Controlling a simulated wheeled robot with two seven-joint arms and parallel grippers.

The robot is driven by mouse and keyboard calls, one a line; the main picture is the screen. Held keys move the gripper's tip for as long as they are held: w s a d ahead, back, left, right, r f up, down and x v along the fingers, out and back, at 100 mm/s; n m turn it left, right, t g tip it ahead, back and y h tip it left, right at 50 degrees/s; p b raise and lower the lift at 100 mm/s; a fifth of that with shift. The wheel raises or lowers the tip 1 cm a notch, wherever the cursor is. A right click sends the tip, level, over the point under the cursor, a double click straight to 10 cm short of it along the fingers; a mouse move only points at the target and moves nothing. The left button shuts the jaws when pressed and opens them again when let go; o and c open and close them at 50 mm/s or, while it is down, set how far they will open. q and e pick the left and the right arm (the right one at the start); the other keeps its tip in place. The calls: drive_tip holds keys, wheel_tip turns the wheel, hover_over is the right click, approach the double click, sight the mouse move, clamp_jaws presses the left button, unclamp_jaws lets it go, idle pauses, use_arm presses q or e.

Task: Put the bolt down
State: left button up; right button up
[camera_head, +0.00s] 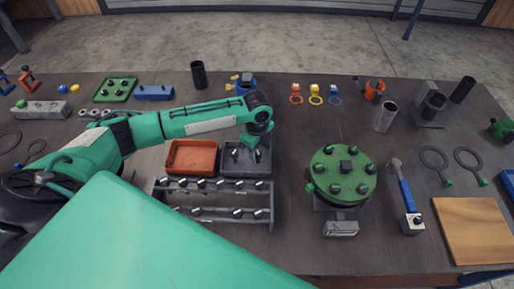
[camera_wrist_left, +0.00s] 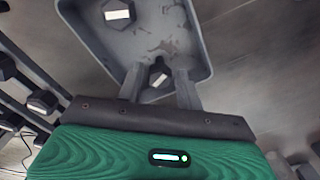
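My left gripper (camera_head: 252,146) reaches down over the grey tray (camera_head: 262,172), seen end-on in the head view. In the left wrist view its two fingers (camera_wrist_left: 160,82) stand apart, pointing into the grey tray (camera_wrist_left: 204,55). A dark bolt (camera_wrist_left: 158,75) with a pale mark on its head shows between the fingers, with a gap to either side. Its lower part is hidden. Another dark bolt (camera_wrist_left: 118,13) lies in the tray farther from the fingers. My right gripper is not in view.
An orange tray (camera_head: 192,157) stands left of the grey one. A rack (camera_head: 214,200) with several bolts is in front. A green flange (camera_head: 341,176) with several bolts is to the right.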

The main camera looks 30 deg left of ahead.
sight(257, 152)
use_arm(q)
drive_tip(key=shift+o, duration=0.7)
drive_tip(key=shift+r, duration=0.1)
wheel_tip(257, 152, up, 12)
drive_tip(key=b, duration=0.3)
